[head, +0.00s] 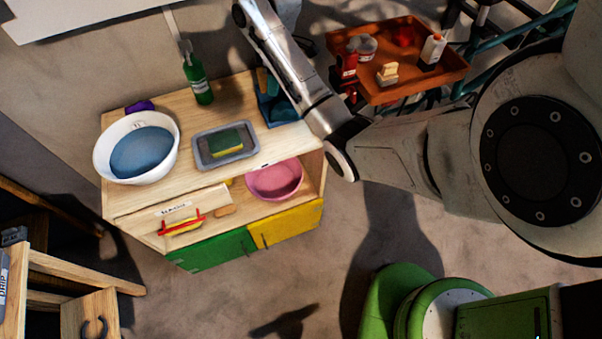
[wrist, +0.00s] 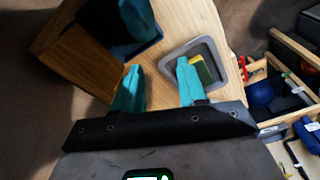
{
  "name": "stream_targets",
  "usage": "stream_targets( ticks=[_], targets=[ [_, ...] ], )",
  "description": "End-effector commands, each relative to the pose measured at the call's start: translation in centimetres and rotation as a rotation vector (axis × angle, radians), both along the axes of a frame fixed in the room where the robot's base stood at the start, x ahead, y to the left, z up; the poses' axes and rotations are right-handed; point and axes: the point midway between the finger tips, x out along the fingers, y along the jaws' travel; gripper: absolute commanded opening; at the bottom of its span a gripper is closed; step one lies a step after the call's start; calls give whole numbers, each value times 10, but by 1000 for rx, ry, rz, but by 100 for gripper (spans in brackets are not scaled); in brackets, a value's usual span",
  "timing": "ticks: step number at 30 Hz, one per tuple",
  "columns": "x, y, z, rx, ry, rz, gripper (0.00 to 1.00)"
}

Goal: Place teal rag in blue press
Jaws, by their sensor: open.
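The blue press (head: 272,122) is a dark blue open box on the right part of the wooden worktop. Teal cloth, the teal rag (head: 284,108), shows inside it. In the wrist view the blue press (wrist: 116,48) is at the upper left, with the teal rag (wrist: 137,16) in it and partly cut off by the frame top. My gripper (wrist: 160,68) is open, its two teal fingers apart with nothing between them. It is above the worktop, with the press beyond the left finger. In the head view the fingers cannot be made out.
On the worktop (head: 233,88) stand a grey tray (head: 201,158) with a sponge (head: 226,143), a white basin (head: 103,157) and a green bottle (head: 198,85). A pink bowl (head: 275,181) is on the lower shelf. A red-brown tray (head: 425,83) stands at upper right.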

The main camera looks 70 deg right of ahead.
Motion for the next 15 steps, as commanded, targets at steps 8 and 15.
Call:
stream_targets(
  ticks=[8,15],
  targets=[
    [-1,181,-77,73,-15,-98,41],
    [-78,282,-109,64,19,-227,41]
  ],
)
